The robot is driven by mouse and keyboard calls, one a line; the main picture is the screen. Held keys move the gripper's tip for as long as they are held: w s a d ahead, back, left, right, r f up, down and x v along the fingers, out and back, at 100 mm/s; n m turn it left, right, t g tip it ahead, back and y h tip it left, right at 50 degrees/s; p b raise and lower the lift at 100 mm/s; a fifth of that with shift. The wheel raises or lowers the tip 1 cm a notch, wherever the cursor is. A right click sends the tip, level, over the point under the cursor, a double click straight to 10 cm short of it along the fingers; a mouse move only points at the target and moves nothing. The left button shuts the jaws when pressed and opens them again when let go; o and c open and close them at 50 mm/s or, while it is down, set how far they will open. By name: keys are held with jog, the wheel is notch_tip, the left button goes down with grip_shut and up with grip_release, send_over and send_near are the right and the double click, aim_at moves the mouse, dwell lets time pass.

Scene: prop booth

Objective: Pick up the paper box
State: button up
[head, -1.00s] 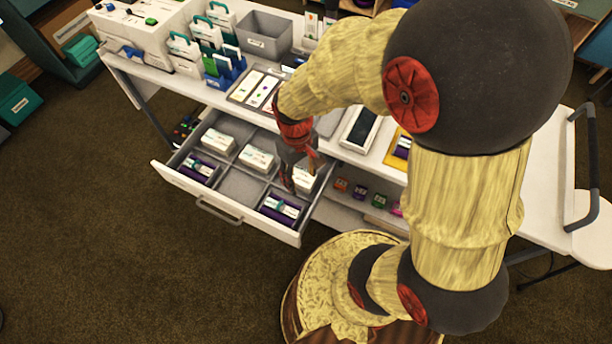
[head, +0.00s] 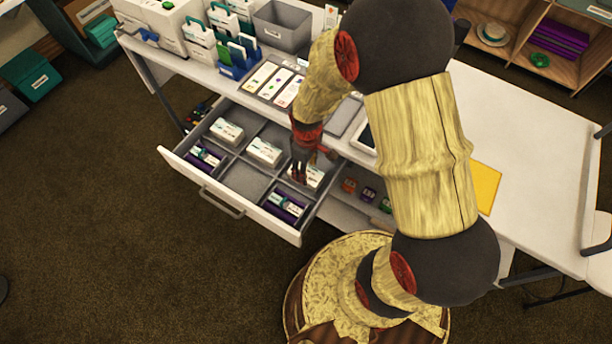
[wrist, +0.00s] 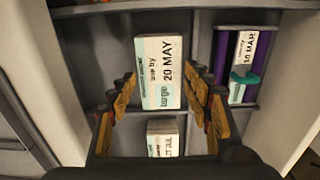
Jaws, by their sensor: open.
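A white paper box (head: 309,178) with a printed label sits in the back right compartment of the open drawer (head: 240,227). My gripper (head: 299,174) points down over that compartment and partly hides the box. In the wrist view the box (wrist: 163,72), marked "20 MAY", lies between the two open finger rows, and my gripper (wrist: 162,88) is empty. I cannot tell how far the fingertips are above it. A second white box (head: 264,151) is in the adjoining compartment, also at the bottom of the wrist view (wrist: 163,139). A third box (head: 228,130) is farther left.
Purple-and-teal items (head: 286,206) lie in front compartments; one empty grey compartment (head: 245,181) is between them. Drawer dividers and walls surround the gripper closely. The white worktop (head: 530,150) is above, with a grey bin (head: 283,25) and cards. Small colored items (head: 368,194) are on a shelf at right.

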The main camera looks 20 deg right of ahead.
notch_tip(320, 180, down, 4)
jog(key=shift+w+a+f+b, duration=0.15)
jog(key=shift+f+b, duration=0.1)
jog(key=shift+b, duration=0.65)
jog(key=shift+c, duration=0.9)
jog(key=shift+c, duration=0.9)
jog(key=shift+r, duration=0.15)
jog(key=shift+r, duration=0.25)
notch_tip(320, 180, up, 3)
jog(key=shift+r+p, duration=0.15)
jog(key=shift+p, duration=1)
jog(key=s+a+r+p, duration=0.1)
jog(key=s+r+p, duration=0.1)
jog(key=s+r, duration=0.2)
jog(key=s+a+r+p, duration=0.1)
jog(key=s+r+p, duration=0.1)
jog(key=s+r, duration=0.3)
jog(key=s, duration=0.4)
jog(key=shift+s+a+p, duration=0.15)
jog(key=shift+s+p, duration=0.2)
jog(key=shift+s, duration=0.05)
